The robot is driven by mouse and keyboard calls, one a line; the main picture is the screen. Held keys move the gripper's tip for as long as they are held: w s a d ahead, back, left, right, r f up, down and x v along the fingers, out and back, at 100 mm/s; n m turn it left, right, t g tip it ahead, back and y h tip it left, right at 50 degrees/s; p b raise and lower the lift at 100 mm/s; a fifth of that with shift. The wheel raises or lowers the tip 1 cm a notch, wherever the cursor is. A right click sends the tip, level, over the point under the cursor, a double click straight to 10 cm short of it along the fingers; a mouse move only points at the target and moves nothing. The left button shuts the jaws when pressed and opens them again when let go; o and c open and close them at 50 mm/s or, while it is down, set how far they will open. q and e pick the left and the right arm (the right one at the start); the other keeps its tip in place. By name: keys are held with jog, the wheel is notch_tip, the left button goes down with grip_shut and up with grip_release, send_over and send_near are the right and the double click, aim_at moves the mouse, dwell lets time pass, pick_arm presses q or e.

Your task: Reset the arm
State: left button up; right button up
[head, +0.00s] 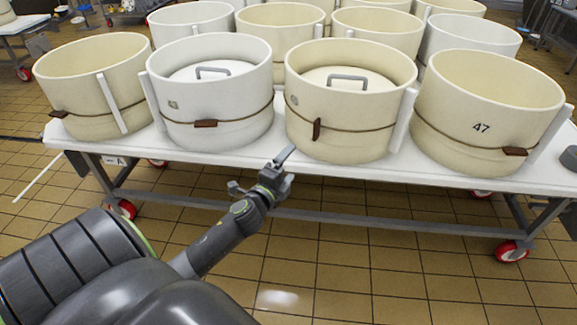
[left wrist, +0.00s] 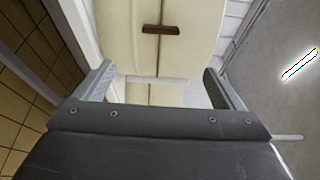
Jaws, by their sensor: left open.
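My left gripper (head: 282,170) is open and empty, in front of the white table's front edge in the head view. Its arm comes in from the lower left. In the left wrist view the two fingers (left wrist: 158,85) stand wide apart with nothing between them but the view of a cream vat (left wrist: 192,30) beyond, which has a brown tag on its band. My right gripper does not show in either view.
A white wheeled table (head: 300,168) carries several round vats. A white vat (head: 215,108) and a cream vat (head: 350,125) hold handled lids. A cream vat marked 47 (head: 470,105) stands at right. The tiled floor (head: 400,265) in front is clear.

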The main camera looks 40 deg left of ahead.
pick_arm(q)
jog(key=s+f+n+g+y, duration=0.1)
jog(key=s+f+n+g, duration=0.45)
jog(key=s+f, duration=0.4)
jog(key=s+f+n+g+y, duration=0.1)
jog(key=s+f+n+g, duration=0.4)
jog(key=f, duration=0.7)
jog(key=s+d+f+n+g+h, duration=0.35)
jog(key=s+d+f, duration=0.2)
jog(key=s, duration=0.45)
jog(key=s+d+f+n+g+h, duration=0.25)
jog(key=s+d+f+n, duration=0.2)
jog(key=s+d, duration=0.4)
jog(key=s+a+m+y+p, duration=0.1)
jog(key=s+a+p, duration=0.3)
jog(key=s+p, duration=0.8)
jog(key=y+p, duration=0.1)
jog(key=p, duration=0.4)
jog(key=shift+a+f+m, duration=0.35)
jog(key=shift+f, duration=0.05)
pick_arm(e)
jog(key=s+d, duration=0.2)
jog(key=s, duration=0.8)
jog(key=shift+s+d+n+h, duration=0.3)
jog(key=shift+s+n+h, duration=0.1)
